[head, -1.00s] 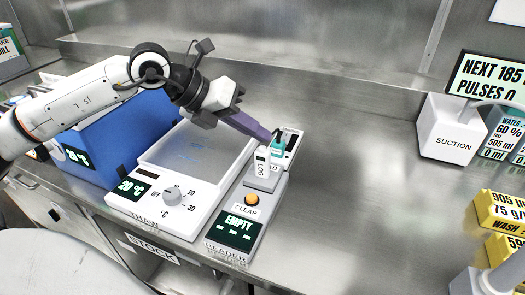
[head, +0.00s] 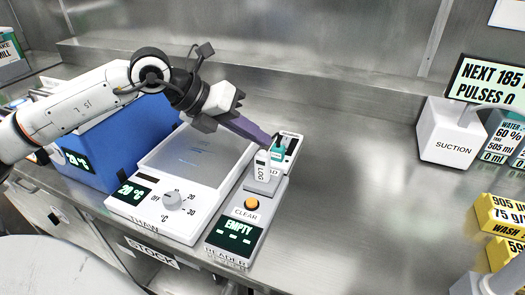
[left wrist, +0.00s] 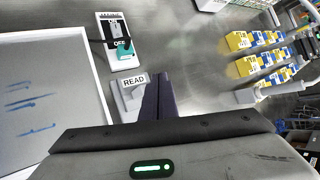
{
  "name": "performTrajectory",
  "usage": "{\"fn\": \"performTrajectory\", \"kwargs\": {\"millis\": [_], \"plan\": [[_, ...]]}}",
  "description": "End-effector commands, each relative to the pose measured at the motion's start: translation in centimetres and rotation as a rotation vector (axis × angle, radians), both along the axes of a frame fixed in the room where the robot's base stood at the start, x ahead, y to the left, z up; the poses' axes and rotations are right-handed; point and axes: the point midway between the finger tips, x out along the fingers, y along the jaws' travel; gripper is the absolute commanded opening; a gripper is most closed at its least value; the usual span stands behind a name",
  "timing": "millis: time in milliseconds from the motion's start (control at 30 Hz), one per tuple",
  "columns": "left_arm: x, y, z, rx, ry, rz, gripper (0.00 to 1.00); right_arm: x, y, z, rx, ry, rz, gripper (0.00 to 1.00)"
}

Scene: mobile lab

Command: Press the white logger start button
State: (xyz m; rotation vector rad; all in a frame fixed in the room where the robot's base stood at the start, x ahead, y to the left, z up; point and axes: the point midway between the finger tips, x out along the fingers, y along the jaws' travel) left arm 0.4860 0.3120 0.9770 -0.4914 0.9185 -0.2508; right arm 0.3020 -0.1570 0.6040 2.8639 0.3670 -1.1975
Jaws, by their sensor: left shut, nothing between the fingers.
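A white upright piece marked LOG (head: 262,168) stands at the back end of the grey reader (head: 232,232). Behind it is a small white unit with a teal part (head: 278,152); in the left wrist view this unit (left wrist: 112,22) carries a label that seems to read OFF. I cannot make out a separate start button. My left gripper (head: 267,143) is shut and empty, its purple fingers slanting down to just above and behind the LOG piece. In the left wrist view the fingers (left wrist: 159,80) end beside the READ label (left wrist: 133,80). Whether they touch anything is unclear. My right gripper is not in view.
A suction unit (head: 450,140) and yellow boxes (head: 500,215) are at the right. The bench between is clear.

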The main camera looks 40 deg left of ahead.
Motion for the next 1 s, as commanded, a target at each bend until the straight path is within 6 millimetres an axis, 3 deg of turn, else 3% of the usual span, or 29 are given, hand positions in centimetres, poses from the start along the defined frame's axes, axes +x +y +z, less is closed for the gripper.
{"fn": "performTrajectory", "kwargs": {"millis": [767,1000], "plan": [[0.0,0.0,-0.04,0.0,0.0,0.0,0.0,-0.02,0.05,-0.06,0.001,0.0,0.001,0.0],[0.0,0.0,-0.79,0.0,0.0,0.0,0.0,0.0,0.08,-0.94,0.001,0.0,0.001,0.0]]}}
